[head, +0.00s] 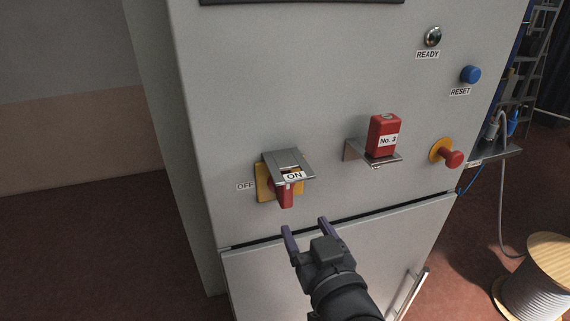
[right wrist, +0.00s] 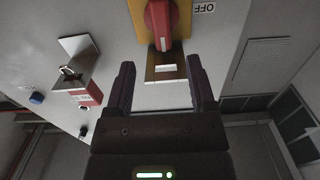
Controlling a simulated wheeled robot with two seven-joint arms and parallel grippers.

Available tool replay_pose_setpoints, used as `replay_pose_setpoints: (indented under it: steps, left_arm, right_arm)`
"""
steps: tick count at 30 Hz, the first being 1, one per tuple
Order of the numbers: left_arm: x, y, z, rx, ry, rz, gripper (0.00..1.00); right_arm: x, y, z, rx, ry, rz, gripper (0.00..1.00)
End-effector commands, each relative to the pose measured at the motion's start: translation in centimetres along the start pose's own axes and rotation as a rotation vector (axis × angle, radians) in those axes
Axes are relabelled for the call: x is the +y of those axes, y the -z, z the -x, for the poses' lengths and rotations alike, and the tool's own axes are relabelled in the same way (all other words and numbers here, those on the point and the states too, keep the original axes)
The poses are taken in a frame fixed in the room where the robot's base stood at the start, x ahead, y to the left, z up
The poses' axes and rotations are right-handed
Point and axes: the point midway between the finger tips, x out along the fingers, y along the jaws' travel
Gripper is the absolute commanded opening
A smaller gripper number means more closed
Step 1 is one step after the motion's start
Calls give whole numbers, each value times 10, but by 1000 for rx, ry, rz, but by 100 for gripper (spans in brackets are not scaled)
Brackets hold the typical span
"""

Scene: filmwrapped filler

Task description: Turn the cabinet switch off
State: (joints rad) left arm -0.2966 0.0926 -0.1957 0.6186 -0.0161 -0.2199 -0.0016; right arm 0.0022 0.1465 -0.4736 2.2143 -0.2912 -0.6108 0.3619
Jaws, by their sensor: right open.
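The cabinet switch is a red handle (head: 284,194) on a yellow plate (head: 262,183) on the grey cabinet front. A grey metal cover (head: 288,163) juts out over it, with an "ON" label near its edge. An "OFF" label (head: 245,186) is on the panel to the left. The handle hangs downward in the head view. My right gripper (head: 306,227) is open and empty, just below and right of the handle, apart from it. In the right wrist view the red handle (right wrist: 159,22) shows beyond the open fingers (right wrist: 160,80). My left gripper is out of view.
A red No. 3 padlock-like block (head: 384,134) sits on a metal bracket right of the switch. A red-and-yellow push button (head: 449,156), a blue RESET button (head: 470,74) and a READY lamp (head: 433,37) are further right. A cable spool (head: 540,285) stands on the floor.

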Motion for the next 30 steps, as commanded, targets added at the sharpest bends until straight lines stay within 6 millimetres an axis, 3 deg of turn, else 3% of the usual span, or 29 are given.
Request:
replay_pose_setpoints:
  steps: [4, 12, 15, 26, 27, 30]
  left_arm:
    - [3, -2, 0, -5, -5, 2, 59]
    - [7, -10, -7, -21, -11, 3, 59]
    - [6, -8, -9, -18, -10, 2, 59]
    - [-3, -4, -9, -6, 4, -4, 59]
    - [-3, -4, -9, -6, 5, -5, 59]
    - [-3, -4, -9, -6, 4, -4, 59]
  right_arm:
    - [-1, 8, -9, 19, 2, -3, 71]
    - [-1, 7, -72, 16, 3, -2, 71]
    - [-1, 7, -87, 15, 3, -2, 71]
    - [-1, 8, -98, 14, 3, -3, 71]
    - [-1, 8, -98, 14, 3, -3, 68]
    - [-1, 8, -98, 14, 3, -3, 47]
